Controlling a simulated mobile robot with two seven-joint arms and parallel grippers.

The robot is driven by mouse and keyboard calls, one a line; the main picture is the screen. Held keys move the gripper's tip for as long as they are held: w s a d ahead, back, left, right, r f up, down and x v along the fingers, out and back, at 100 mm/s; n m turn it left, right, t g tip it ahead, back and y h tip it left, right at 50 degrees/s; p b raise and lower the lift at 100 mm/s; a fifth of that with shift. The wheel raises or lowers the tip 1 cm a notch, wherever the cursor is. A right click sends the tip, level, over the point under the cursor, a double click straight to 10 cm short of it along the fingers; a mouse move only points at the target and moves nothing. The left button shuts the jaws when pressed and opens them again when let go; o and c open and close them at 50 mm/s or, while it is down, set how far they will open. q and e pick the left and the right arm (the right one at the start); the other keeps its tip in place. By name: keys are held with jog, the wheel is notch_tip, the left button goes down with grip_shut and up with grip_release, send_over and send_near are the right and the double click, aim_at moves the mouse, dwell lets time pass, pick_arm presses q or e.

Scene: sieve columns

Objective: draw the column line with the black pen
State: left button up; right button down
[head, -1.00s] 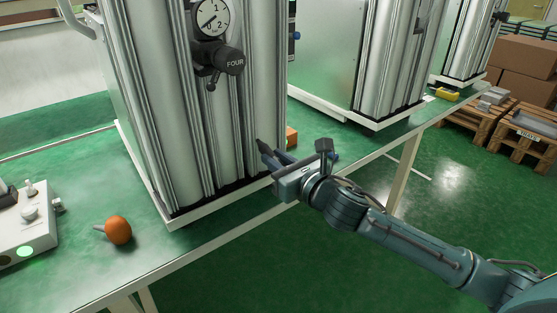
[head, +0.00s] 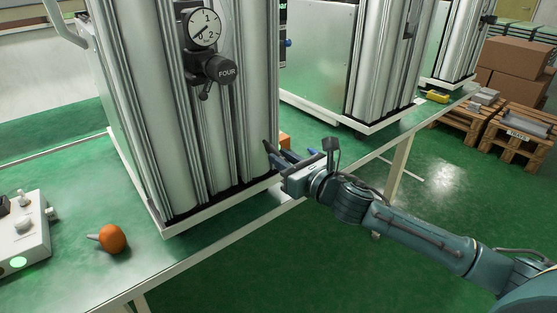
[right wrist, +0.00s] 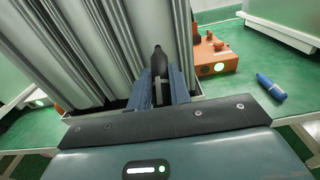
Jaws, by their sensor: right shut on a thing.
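My right gripper (head: 278,158) is shut on the black pen (right wrist: 158,64), which shows upright between the blue fingers in the right wrist view. In the head view the pen's dark tip (head: 266,145) points up and left, in front of the lower right edge of the column marked FOUR (head: 252,100). I cannot tell whether the tip touches the metal. I cannot make out a drawn line on the column. My left gripper is not in view.
An orange box (right wrist: 212,56) with a lit green button stands right of the column. A blue marker (right wrist: 270,86) lies on the green bench there. An orange bulb (head: 113,239) and a white control box (head: 22,232) are at the left. Another column unit (head: 385,65) stands behind.

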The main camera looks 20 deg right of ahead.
jog(key=a+p, duration=0.1)
jog(key=a, duration=0.1)
jog(key=s+a+p, duration=0.1)
jog(key=a+p, duration=0.1)
jog(key=shift+s+p, duration=0.15)
jog(key=shift+p, duration=0.15)
dwell(1.4)
jog(key=shift+v, duration=3)
jog(key=shift+f, duration=0.15)
